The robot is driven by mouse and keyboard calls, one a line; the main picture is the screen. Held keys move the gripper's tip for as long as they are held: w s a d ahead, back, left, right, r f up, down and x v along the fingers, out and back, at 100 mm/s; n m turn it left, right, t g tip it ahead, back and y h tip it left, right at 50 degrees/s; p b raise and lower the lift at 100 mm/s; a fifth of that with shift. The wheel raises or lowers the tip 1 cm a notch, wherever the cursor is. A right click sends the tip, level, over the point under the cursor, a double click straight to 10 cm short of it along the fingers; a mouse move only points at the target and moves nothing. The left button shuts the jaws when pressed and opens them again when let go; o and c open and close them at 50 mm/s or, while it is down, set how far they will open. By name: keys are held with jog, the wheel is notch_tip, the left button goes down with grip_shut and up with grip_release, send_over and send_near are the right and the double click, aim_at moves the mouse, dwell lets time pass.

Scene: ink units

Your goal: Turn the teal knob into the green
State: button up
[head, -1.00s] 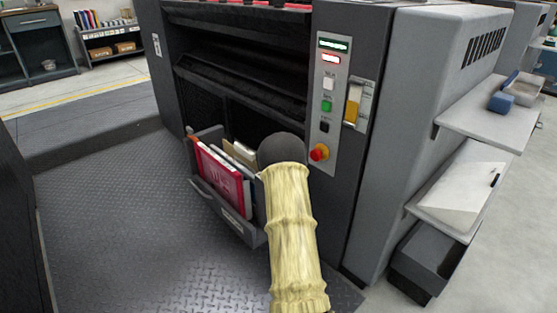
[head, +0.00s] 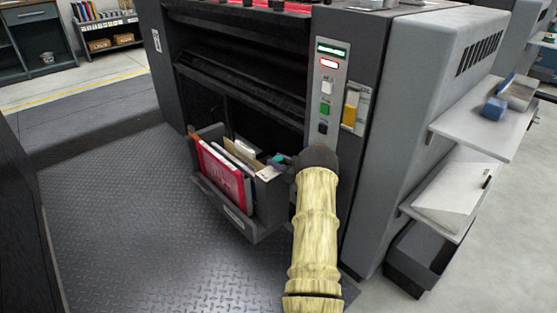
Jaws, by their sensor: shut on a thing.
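The teal knob (head: 278,159) shows as a small patch of teal just above the right end of the folder bin on the machine's front. My gripper (head: 285,164) is at this patch, on the left of my dark wrist, and is shut on the knob. The fingers are small and partly hidden by the wrist, so the knob's pointer and angle cannot be made out. No green zone of a dial shows.
A control panel (head: 326,95) with a green button (head: 325,107) rises just above my wrist. A bin (head: 240,224) with a red folder (head: 222,178) juts out at left. Shelves (head: 485,125) stick out at right. The tread-plate floor (head: 120,220) is clear.

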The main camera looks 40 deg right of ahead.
dwell(0.3)
jog(key=o, duration=1)
jog(key=shift+c, duration=0.2)
jog(key=shift+m+h+b, duration=0.3)
